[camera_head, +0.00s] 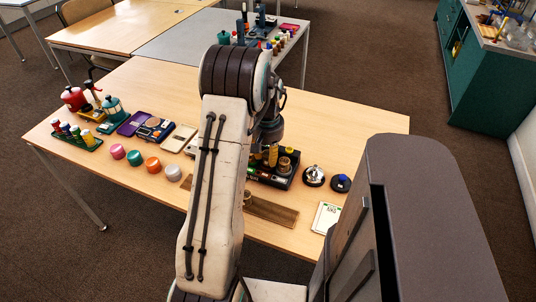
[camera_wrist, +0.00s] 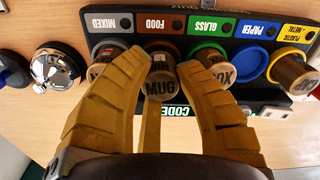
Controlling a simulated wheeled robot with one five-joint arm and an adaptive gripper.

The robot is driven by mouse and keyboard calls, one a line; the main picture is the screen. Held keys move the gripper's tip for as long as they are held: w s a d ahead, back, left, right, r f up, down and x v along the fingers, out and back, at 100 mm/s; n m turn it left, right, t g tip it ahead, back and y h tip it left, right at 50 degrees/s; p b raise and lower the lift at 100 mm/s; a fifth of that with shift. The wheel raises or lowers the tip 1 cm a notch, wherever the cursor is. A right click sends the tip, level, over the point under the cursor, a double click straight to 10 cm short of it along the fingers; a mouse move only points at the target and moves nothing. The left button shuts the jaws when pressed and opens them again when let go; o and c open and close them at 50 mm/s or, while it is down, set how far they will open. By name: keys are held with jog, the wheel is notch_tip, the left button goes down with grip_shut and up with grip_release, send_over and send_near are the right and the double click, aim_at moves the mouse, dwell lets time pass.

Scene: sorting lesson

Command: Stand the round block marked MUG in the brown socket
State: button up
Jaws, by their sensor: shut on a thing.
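My gripper (camera_wrist: 160,70) has its yellow-brown fingers closed around the round block marked MUG (camera_wrist: 159,88) in the wrist view. The block's lettered top faces the camera. It is at the brown socket (camera_wrist: 158,46), under the FOOD label; I cannot tell whether its base is inside or just above. The socket belongs to a black rack (camera_wrist: 230,27). A block marked BOX (camera_wrist: 219,73) is at the green socket, partly behind a finger. In the head view my gripper (camera_head: 268,157) is over the rack (camera_head: 283,181), partly hidden by my arm.
The blue socket (camera_wrist: 250,60) is empty. Blocks stand at the yellow socket (camera_wrist: 290,72) and the MIXED socket. A silver bell (camera_head: 313,175) and a blue-topped knob (camera_head: 341,183) stand right of the rack. A wooden trough (camera_head: 270,211) lies in front. Several coloured round pieces (camera_head: 135,158) stand left.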

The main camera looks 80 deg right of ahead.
jog(key=shift+f+b, duration=0.35)
jog(key=shift+f, duration=0.2)
jog(key=o, duration=0.6)
jog(key=shift+r, duration=0.1)
jog(key=shift+a+r+p, duration=0.2)
jog(key=shift+r+p, duration=3.8)
jog(key=shift+r, duration=1.4)
notch_tip(320, 180, up, 6)
jog(key=p, duration=0.5)
send_over(268, 154)
